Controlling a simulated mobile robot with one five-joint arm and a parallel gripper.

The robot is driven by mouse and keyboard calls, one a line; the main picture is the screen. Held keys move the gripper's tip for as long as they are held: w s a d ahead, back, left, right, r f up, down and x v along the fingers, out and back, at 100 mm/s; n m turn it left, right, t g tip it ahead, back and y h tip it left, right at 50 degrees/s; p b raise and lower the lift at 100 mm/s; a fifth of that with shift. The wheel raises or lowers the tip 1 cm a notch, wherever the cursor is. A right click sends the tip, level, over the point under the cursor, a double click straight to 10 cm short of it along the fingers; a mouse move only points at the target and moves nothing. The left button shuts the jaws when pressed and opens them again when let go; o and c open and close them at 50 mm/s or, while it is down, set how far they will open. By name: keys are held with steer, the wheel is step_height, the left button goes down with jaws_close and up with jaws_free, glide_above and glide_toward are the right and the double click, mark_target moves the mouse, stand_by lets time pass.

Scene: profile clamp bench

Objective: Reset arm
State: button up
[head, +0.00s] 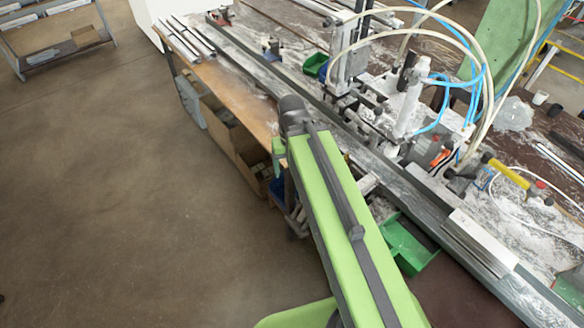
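My green arm (345,225) reaches up from the bottom of the head view to a dark joint (292,108) at the front edge of the clamp bench (262,112). Below that joint, a short green part of my arm shows beside the long link, in front of the bench side. My gripper's fingers cannot be made out; the arm link seems to hide them. Nothing held is visible.
A long grey rail (405,185) runs diagonally along the bench. Clamp units with white hoses (345,45) and blue hoses stand behind it. A green bin (408,245) sits right of my arm. Boxes (228,132) fill the bench's underside. The floor (120,200) at left is clear.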

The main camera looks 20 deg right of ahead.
steer(key=shift+a, duration=0.25)
step_height(320, 180, down, 13)
steer(key=b, duration=1.3)
steer(key=shift+s, duration=0.1)
